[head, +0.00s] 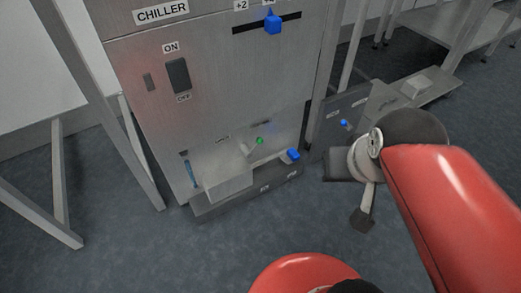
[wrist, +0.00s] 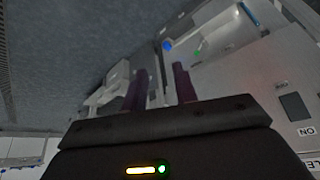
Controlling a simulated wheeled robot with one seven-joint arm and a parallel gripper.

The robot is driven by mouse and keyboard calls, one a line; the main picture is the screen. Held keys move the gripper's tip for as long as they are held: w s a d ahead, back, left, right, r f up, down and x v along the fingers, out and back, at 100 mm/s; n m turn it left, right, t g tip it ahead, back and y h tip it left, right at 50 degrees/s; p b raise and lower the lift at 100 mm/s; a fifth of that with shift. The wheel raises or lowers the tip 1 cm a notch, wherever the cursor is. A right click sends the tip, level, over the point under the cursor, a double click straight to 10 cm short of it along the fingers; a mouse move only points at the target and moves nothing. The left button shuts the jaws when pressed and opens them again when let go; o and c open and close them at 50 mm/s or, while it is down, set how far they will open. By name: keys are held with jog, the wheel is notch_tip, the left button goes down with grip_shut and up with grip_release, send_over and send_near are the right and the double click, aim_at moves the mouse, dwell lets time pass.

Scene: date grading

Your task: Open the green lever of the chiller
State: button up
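The chiller (head: 215,85) is a grey metal cabinet with a "CHILLER" label. Low on its front, a small lever with a green tip (head: 259,140) sticks out above a pale tray-like ledge (head: 230,187). The green tip also shows in the wrist view (wrist: 197,53), up and to the right of my fingers. My gripper (wrist: 160,72) has its two dark fingers apart with nothing seen held between them. It is clear of the green lever. In the head view my red arm is right of the chiller, and the fingers cannot be made out.
A blue knob (head: 293,155) is right of the green lever, and another blue knob (head: 273,23) sits on a slot higher up. An ON/OFF switch (head: 178,76) is on the upper front. A lower unit with a blue knob (head: 344,123) stands to the right. Floor (head: 170,255) in front is clear.

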jog(key=w+a+f+g+y, duration=0.1)
jog(key=w+a+f+g, duration=0.1)
jog(key=f, duration=0.2)
jog(key=w+a+f+m+g+y+b, duration=0.1)
jog(key=w+a+f+g+y, duration=0.1)
jog(key=w+f, duration=0.1)
jog(key=w+a+f+g+y+b, duration=0.1)
jog(key=w+a+f+g+y, duration=0.1)
jog(key=f, duration=0.4)
jog(key=shift+w+a+m, duration=0.2)
jog(key=shift+w+m, duration=0.2)
jog(key=shift+w, duration=0.15)
grip_shut()
jog(key=w+a+f+m+y+b, duration=0.35)
jog(key=w+f+y, duration=0.45)
jog(key=f, duration=0.4)
jog(key=w+d+f+m+t+b, duration=0.1)
jog(key=w+d+f+m+t, duration=0.1)
jog(key=w+f+m+t, duration=0.4)
jog(key=w+d+f+m+t+b, duration=0.1)
jog(key=w+d+f+m+t, duration=0.1)
jog(key=w+f+m+t, duration=0.4)
notch_tip(320, 180, down, 8)
jog(key=m+t, duration=0.5)
jog(key=m, duration=0.2)
jog(key=shift+d+r+t, duration=0.2)
jog(key=shift+d+t, duration=0.15)
jog(key=shift+t, duration=0.05)
